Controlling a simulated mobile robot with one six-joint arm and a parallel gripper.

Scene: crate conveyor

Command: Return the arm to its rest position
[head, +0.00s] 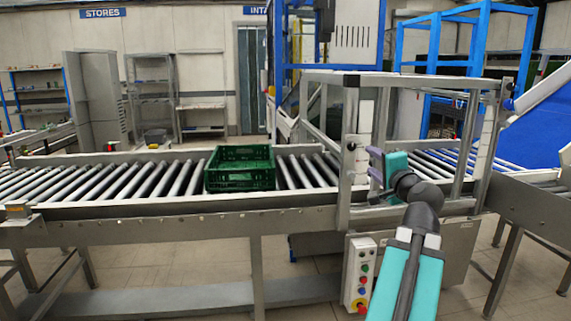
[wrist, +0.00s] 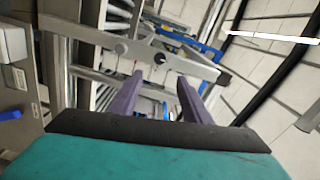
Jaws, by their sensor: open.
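My arm reaches up from the lower right in the head view, with a teal link and a dark wrist joint. My gripper (head: 374,175) is in front of the frame post of the conveyor's enclosure, its fingers toward the left. In the wrist view my gripper (wrist: 160,92) shows two purple fingers spread apart with nothing between them. Beyond them is a grey metal bar (wrist: 125,48). I cannot tell how close the fingers are to the metal.
A green crate (head: 240,179) sits on the roller conveyor (head: 100,212) left of my gripper. A metal enclosure frame (head: 348,150) stands over the belt near my gripper. A control box (head: 359,273) with buttons hangs below. A blue chute (head: 545,120) is at the right.

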